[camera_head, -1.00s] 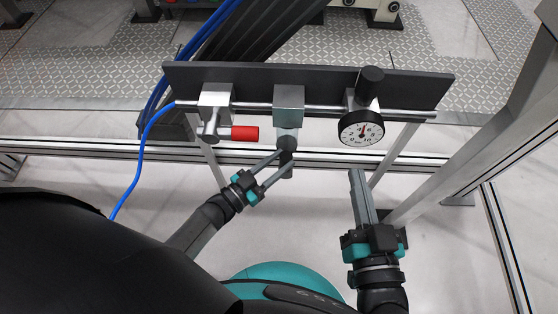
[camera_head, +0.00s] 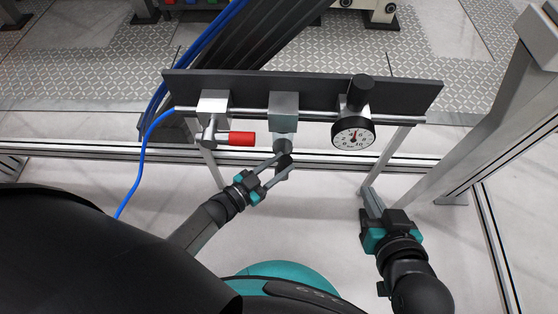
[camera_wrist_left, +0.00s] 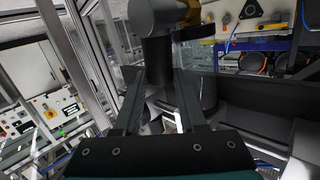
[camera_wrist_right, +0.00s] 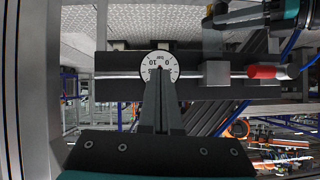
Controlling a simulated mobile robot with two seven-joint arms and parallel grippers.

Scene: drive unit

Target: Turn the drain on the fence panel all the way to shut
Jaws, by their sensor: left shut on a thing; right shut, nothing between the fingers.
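The drain (camera_head: 284,163) is the dark knob at the bottom of the grey filter bowl (camera_head: 284,142), under the silver block at the middle of the panel (camera_head: 420,93). My left gripper (camera_head: 283,166) reaches it from the lower left and is shut on it. In the left wrist view a dark round part (camera_wrist_left: 158,50) stands between the fingertips. The fingers partly hide the drain, and I cannot read its turn angle. My right gripper (camera_head: 369,191) is shut and empty, below and apart from the panel.
A red-handled valve (camera_head: 241,138) with a blue hose (camera_head: 143,170) is left of the filter. A gauge (camera_head: 354,136) under a black knob (camera_head: 361,86) is to its right. A metal post (camera_head: 490,110) stands at the right. The floor in front is clear.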

